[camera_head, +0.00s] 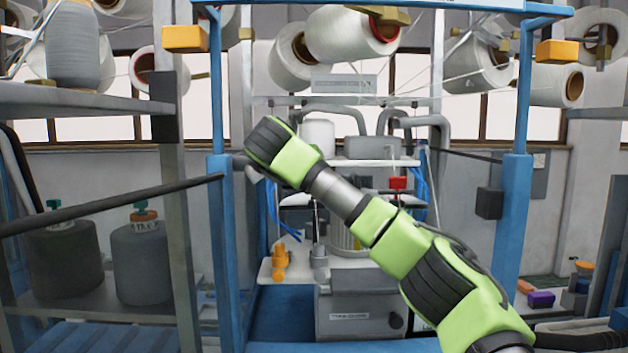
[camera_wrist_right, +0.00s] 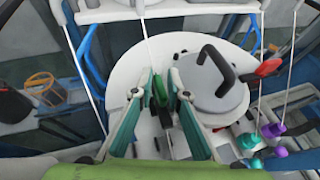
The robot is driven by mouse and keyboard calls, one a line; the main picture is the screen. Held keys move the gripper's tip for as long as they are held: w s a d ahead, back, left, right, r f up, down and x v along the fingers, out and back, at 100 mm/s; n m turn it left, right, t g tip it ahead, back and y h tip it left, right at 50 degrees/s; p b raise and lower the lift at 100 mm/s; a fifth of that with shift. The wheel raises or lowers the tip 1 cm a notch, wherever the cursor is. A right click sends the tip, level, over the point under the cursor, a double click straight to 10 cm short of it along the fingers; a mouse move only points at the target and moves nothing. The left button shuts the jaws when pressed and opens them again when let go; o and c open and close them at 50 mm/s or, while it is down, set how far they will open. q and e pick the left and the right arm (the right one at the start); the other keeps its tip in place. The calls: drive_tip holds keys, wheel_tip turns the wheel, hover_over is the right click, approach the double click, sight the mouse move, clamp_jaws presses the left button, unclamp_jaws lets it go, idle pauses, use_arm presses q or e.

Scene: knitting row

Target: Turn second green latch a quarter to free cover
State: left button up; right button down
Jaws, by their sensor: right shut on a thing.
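A green latch (camera_wrist_right: 159,90) stands upright between the fingertips of my right gripper (camera_wrist_right: 160,98) in the right wrist view. The gripper is shut on this latch, over a white round plate (camera_wrist_right: 125,72). A grey round cover (camera_wrist_right: 213,92) with a black bent handle (camera_wrist_right: 222,70) sits on the plate, right of the fingers. In the head view my right arm crosses in front of the machine, and its gripper is hidden. I cannot tell which latch in order this is. My left gripper is in neither view.
A red knob (camera_wrist_right: 268,67) is beside the cover. Purple and teal parts (camera_wrist_right: 273,130) hang on thin rods at the right. Blue posts (camera_head: 515,210) frame the machine. Yarn cones (camera_head: 140,260) stand on the left shelf.

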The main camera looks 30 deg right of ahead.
drive_tip(key=shift+f+m+g+h, duration=0.1)
drive_tip(key=shift+m+g+h, duration=0.3)
drive_tip(key=shift+m+g, duration=0.1)
drive_tip(key=c, duration=1.9)
unclamp_jaws()
drive_tip(key=shift+w, duration=0.1)
drive_tip(key=v, duration=0.7)
drive_tip(key=shift+a, duration=0.15)
drive_tip(key=shift+s, duration=0.25)
